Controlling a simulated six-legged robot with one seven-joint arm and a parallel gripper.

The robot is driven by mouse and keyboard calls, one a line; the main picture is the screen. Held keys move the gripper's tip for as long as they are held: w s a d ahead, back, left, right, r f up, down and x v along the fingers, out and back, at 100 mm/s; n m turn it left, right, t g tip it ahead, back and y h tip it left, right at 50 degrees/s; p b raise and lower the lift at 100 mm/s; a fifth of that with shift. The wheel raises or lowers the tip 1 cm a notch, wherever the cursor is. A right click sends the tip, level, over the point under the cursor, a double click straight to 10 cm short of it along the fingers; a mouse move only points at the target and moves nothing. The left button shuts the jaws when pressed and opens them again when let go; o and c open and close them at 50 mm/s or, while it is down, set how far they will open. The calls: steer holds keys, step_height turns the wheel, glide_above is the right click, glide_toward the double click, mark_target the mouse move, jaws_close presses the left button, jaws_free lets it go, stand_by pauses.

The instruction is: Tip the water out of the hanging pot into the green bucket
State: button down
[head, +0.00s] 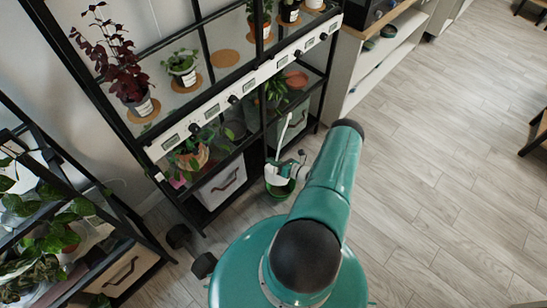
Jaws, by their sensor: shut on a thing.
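The green bucket (280,189) stands low beside the front of the shelf rack, partly hidden by my arm and the things above it. A small white pot (272,176) shows directly above the bucket's opening and looks tilted; I take it for the hanging pot. A thin white strip (284,131), perhaps its hanger, rises above it. My gripper (287,168) is at the white pot and shut on it; the fingertips are small and partly hidden. I cannot tell whether water is in the pot or running out.
The black shelf rack (205,60) stands close behind the bucket, with potted plants and a light-grey bin (221,183). A second rack (75,160) with leafy plants is at the left. The wooden floor (440,180) at the right is clear.

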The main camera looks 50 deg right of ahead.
steer(key=shift+s+a+f+n+t+h, duration=0.15)
steer(key=shift+s+a+f+n, duration=0.15)
steer(key=shift+a, duration=0.2)
steer(key=shift+s+a+f+n+t+h, duration=0.1)
steer(key=shift+s+a+f+n, duration=0.1)
steer(key=shift+a+f+n, duration=0.25)
steer(key=shift+s+a+f+n+t+h, duration=0.15)
steer(key=shift+s+a+f+n, duration=0.15)
steer(key=shift+a, duration=0.25)
steer(key=shift+s+a+r+n+t, duration=0.1)
steer(key=shift+s+a+n+t, duration=0.15)
steer(key=shift+a+n, duration=0.4)
steer(key=shift+s+a+f+n+t, duration=0.1)
steer(key=shift+s+a+n+t, duration=0.25)
steer(key=shift+n, duration=0.35)
steer(key=shift+s+a+r+n+t, duration=0.1)
steer(key=shift+s+a+n, duration=0.05)
steer(key=shift+a+n, duration=0.5)
steer(key=shift+r, duration=0.1)
